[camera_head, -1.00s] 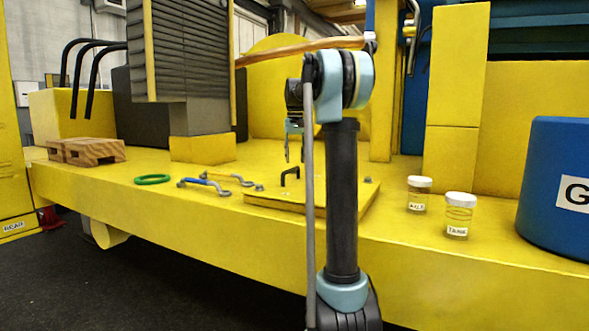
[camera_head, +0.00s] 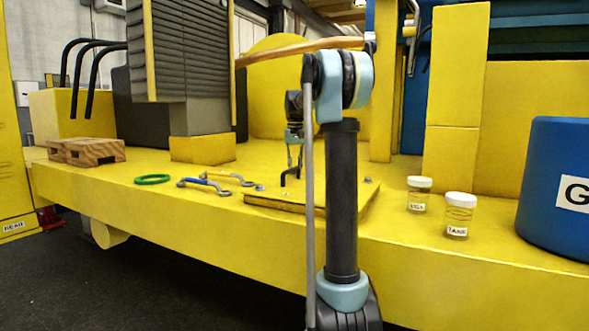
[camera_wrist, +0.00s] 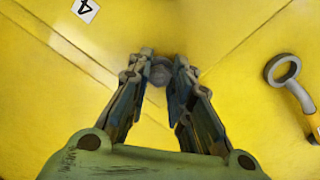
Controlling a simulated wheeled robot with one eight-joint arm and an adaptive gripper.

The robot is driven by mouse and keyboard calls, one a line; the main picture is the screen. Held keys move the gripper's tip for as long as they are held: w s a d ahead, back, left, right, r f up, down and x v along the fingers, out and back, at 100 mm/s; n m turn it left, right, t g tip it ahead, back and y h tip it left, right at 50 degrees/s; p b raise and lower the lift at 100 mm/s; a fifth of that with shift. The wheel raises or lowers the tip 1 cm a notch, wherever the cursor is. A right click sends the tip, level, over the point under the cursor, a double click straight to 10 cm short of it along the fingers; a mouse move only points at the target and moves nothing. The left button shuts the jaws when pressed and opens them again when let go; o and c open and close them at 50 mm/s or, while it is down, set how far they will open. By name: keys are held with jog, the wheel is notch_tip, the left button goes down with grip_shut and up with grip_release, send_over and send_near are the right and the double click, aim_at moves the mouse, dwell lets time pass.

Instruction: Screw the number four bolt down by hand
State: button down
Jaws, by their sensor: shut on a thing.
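The number four bolt (camera_wrist: 161,72) shows as a grey round head between my fingertips in the wrist view. A white tag marked 4 (camera_wrist: 86,9) is on the yellow surface to its upper left. My gripper (camera_wrist: 161,66) is shut on the bolt head, with one finger on each side.
A ring-ended wrench (camera_wrist: 283,70) lies to the right in the wrist view. In the head view a blue-handled wrench (camera_head: 203,185) and a green ring (camera_head: 152,179) lie left of the plate. Two jars (camera_head: 418,195) and a blue drum (camera_head: 560,190) stand to the right.

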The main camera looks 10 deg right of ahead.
jog(key=shift+m, duration=0.3)
jog(key=m, duration=0.5)
jog(key=shift+a+m, duration=0.1)
jog(key=shift+m, duration=0.2)
jog(key=m, duration=0.5)
jog(key=shift+w+a, duration=0.1)
jog(key=shift+w, duration=0.05)
dwell(0.4)
jog(key=c, duration=1.4)
grip_release()
jog(key=shift+c, duration=0.2)
jog(key=shift+r, duration=0.1)
notch_tip(320, 180, up, 12)
